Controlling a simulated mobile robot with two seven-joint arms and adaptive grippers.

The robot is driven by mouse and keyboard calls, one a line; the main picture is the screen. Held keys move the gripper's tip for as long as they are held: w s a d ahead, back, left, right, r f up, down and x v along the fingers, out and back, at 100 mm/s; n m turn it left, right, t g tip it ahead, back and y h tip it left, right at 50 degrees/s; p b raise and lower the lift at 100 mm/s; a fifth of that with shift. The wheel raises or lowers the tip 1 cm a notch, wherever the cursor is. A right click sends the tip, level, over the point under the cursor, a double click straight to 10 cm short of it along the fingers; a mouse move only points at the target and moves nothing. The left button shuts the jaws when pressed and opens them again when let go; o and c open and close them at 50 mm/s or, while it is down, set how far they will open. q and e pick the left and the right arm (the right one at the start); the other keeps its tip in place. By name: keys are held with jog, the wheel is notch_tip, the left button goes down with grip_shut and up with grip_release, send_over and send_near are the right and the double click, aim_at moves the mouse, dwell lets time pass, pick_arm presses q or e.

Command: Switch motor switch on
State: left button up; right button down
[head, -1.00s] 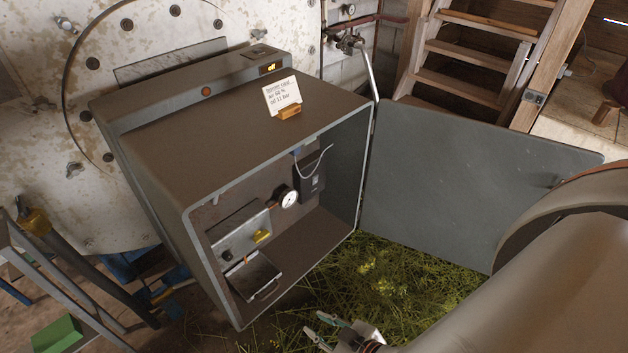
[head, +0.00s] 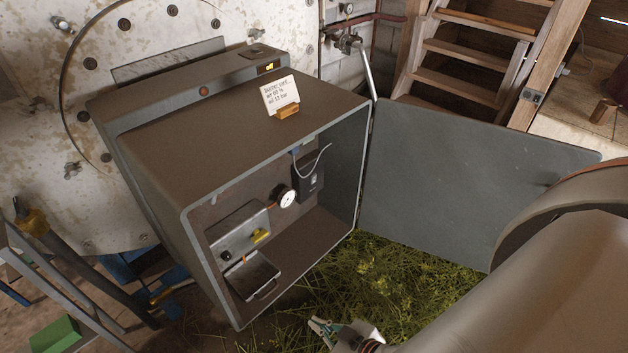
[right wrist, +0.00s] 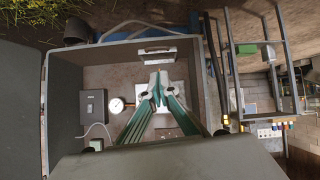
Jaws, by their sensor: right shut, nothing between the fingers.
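An open grey cabinet (head: 230,140) stands in the middle of the head view. Inside it, a dark box (head: 309,176) with a small front control and a pale cable hangs on the back wall; it may be the motor switch. This box also shows at the left in the right wrist view (right wrist: 93,106). My right gripper (head: 316,325) is shut and empty, low in front of the cabinet opening. Its fingertips (right wrist: 158,84) overlap the cabinet interior in the wrist view. My left gripper is out of view.
The grey door (head: 470,170) stands open to the right. Cut herbs (head: 375,280) cover the floor. A card (head: 280,95) stands on top.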

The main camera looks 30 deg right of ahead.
aim_at(314, 179)
dwell(0.8)
